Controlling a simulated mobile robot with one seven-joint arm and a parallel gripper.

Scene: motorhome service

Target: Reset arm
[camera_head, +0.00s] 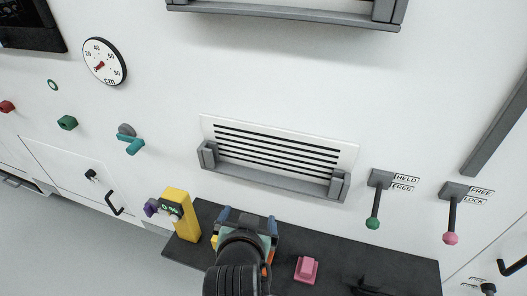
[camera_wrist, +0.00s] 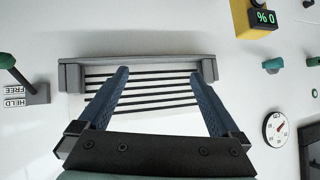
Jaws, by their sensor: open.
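My gripper (camera_wrist: 158,100) shows in the wrist view with its two blue fingers spread wide apart and nothing between them. It faces a white wall panel with a slotted vent (camera_wrist: 140,88) and a grey bracket rail (camera_wrist: 135,60). In the head view my arm rises from the bottom middle, and the gripper (camera_head: 248,219) is over the dark shelf, below the vent (camera_head: 275,150). The arm hides part of the shelf and an orange and a yellow thing close by it.
A yellow post with a display (camera_head: 182,215) stands left of my arm. A pink block (camera_head: 306,269) lies on the dark shelf (camera_head: 405,262). A green-knobbed lever (camera_head: 375,205) and a pink-knobbed lever (camera_head: 451,220) stick out at right. A round gauge (camera_head: 104,61) and a teal valve handle (camera_head: 132,141) are at left.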

